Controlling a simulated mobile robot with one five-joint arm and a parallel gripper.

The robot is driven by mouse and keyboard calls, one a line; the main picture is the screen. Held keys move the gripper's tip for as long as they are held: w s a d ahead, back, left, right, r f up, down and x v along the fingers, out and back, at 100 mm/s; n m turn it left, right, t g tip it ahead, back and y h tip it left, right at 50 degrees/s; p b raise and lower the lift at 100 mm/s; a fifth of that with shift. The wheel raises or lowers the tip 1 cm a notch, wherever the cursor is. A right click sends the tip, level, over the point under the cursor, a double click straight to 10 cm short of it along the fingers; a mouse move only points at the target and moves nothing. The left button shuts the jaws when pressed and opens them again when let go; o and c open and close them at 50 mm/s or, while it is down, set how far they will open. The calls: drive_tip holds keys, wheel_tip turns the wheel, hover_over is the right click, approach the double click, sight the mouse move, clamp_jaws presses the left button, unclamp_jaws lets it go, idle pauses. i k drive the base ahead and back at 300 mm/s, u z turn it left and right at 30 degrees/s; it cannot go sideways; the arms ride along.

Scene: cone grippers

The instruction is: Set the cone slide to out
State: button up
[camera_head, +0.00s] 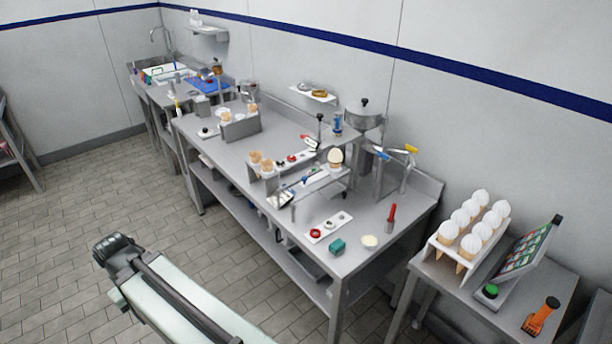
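A metal fixture (322,179) stands on the middle of the long steel bench. A small rail or slide seems to run along it, but I cannot tell the cone slide apart or read its position. A round cream-coloured piece (335,157) sits upright at its back. Two wafer cones (266,165) stand at its left, beside a white strip with a red knob (292,159). My arm reaches in from the bottom edge, and its dark end joint is over the floor, well left of the bench. My gripper does not show.
A rack of filled cones (468,249) stands on the right table. The floor (70,215) at left is clear.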

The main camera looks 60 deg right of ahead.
sight(322, 173)
drive_tip(key=z, duration=0.1)
drive_tip(key=i, duration=1)
drive_tip(key=u, duration=0.05)
